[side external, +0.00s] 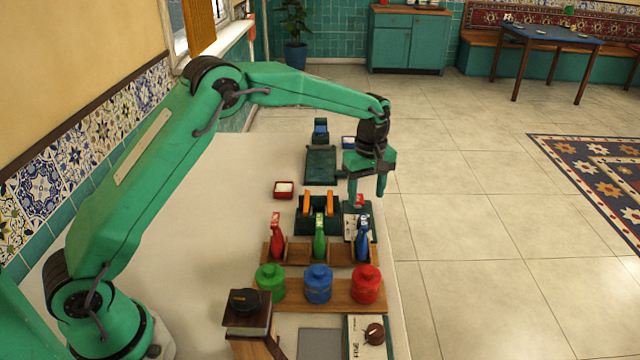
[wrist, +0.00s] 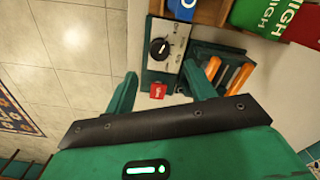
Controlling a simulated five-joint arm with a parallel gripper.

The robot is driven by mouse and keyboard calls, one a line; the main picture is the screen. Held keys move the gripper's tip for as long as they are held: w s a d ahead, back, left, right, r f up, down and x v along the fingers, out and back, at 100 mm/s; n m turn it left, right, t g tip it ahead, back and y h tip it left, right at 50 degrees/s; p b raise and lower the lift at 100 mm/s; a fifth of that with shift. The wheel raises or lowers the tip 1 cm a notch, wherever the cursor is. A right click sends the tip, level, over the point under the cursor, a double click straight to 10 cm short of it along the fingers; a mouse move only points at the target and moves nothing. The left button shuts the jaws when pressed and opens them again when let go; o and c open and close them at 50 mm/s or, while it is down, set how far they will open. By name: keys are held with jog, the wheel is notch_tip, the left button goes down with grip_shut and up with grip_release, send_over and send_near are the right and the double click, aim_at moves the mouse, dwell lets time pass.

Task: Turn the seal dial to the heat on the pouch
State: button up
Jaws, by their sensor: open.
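A black seal dial (wrist: 159,47) with a white pointer mark sits on a pale panel (wrist: 176,36) in the wrist view. The small print around it is not readable. My gripper (side external: 367,193) points down, open and empty, above this panel; in the wrist view (wrist: 160,76) its fingers are spread below the dial, apart from it. Three pouches stand in a wooden rack: red (side external: 277,238), green (side external: 320,237) and blue (side external: 362,240). In the wrist view the green pouch (wrist: 255,15) and the red pouch (wrist: 307,27) show "HIGH"; the blue label is cut off.
A red block (wrist: 158,90) is beside the dial panel. A dark unit with orange bars (side external: 308,206) is left of the panel. Green (side external: 270,283), blue (side external: 318,284) and red (side external: 366,284) jars stand nearer the camera. Another box has a brown knob (side external: 374,333).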

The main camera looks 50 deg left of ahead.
jog(key=shift+f, duration=0.15)
jog(key=shift+f, duration=3.9)
jog(key=c, duration=1)
